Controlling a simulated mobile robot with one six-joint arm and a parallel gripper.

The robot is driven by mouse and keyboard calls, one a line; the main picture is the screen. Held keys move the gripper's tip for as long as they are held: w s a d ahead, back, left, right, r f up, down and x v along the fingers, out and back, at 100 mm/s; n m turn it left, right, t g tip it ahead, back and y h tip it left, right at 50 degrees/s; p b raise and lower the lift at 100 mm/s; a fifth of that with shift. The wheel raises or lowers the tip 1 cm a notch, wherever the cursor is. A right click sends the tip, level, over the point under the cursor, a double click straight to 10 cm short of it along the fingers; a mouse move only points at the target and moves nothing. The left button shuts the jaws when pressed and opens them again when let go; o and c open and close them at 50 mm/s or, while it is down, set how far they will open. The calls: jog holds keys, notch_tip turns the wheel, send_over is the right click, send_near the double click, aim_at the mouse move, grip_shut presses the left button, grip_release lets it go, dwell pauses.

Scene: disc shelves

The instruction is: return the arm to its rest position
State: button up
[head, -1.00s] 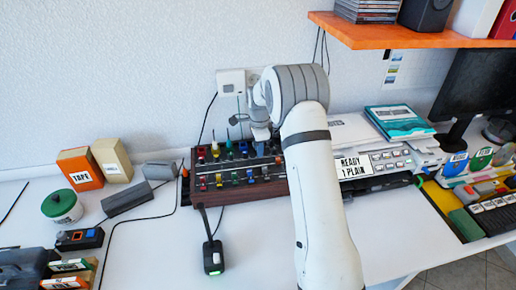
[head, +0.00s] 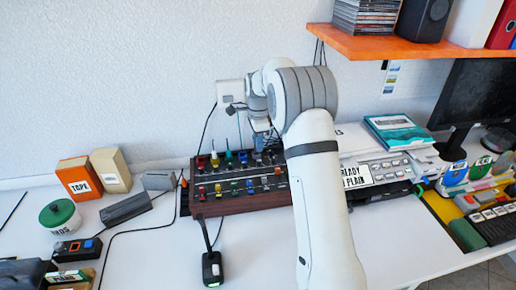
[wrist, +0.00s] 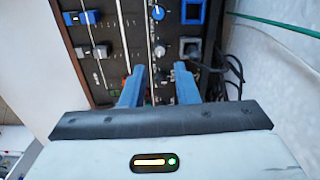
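My arm crosses the middle of the head view. My gripper (head: 258,120) shows there only in part, beside the raised arm and above the back of the mixer panel (head: 237,201), a dark box with wooden trim and coloured knobs. In the wrist view my gripper's two blue-grey fingers (wrist: 160,82) stand apart with nothing held between them. Beyond them is the mixer panel (wrist: 109,55) with its sliders and knobs. I cannot tell the height of the fingertips above it.
A wall socket box (head: 230,92) is behind my arm. An orange shelf (head: 420,42) overhangs at right. A grey labelled device (head: 385,171) stands right of the panel, a monitor (head: 480,95) farther right. A black handset (head: 212,265) lies in front. Cables (wrist: 228,75) hang by the panel.

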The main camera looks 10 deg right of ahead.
dwell(0.3)
jog(key=s+r+n+t, duration=0.1)
jog(key=s+r+n, duration=0.3)
jog(key=s+r, duration=0.3)
jog(key=s+r+n, duration=0.4)
jog(key=s+r, duration=0.1)
jog(key=s, duration=0.5)
jog(key=s+n+t+p, duration=0.1)
jog(key=s+n, duration=0.8)
jog(key=s, duration=1.2)
jog(key=shift+s+f+t+p, duration=0.2)
jog(key=shift+f+t+p, duration=0.1)
jog(key=shift+f+p, duration=0.1)
